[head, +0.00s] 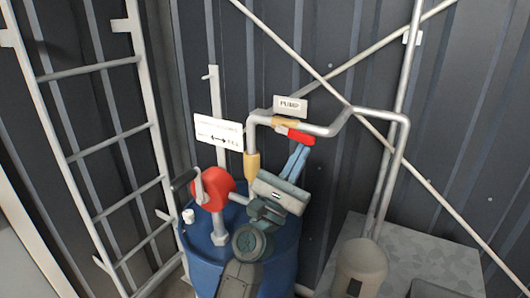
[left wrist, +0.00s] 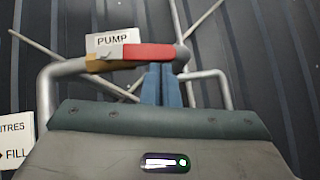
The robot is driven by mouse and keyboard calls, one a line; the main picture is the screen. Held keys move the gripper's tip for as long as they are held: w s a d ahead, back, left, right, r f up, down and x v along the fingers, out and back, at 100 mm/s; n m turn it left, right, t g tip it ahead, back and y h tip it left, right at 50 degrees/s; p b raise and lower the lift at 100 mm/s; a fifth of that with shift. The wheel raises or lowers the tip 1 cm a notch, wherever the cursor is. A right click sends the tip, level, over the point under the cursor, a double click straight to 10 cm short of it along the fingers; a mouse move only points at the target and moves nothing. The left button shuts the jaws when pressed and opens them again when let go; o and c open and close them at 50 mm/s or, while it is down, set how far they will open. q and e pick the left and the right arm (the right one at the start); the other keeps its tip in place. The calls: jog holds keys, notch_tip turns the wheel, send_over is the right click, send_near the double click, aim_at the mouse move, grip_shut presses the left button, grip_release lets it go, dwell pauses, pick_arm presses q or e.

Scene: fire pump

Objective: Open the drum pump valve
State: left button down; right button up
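The valve's red lever (head: 296,135) lies along the silver pipe (head: 318,129) beside a brass-coloured valve part (head: 284,123), under the PUMP sign (head: 290,106). In the left wrist view the red lever (left wrist: 148,52) runs level, pointing right along the pipe. My left gripper (head: 303,149) is just below the lever's right part. Its two blue fingers stand side by side with only a thin line between them, and nothing shows held. In the left wrist view the fingertips (left wrist: 161,65) reach the lever's lower edge; I cannot tell if they touch. My right gripper is out of view.
A blue drum (head: 204,262) stands below, with a red hand pump (head: 215,188) on top. A FILL sign (head: 219,132) is left of the pipe. A ladder (head: 105,145) stands at the left. A grey block (head: 425,262) is at the right, and diagonal braces cross the wall.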

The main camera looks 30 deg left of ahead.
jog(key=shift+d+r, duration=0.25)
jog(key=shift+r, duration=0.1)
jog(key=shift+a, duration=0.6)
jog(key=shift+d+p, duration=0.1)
jog(key=shift+p, duration=0.2)
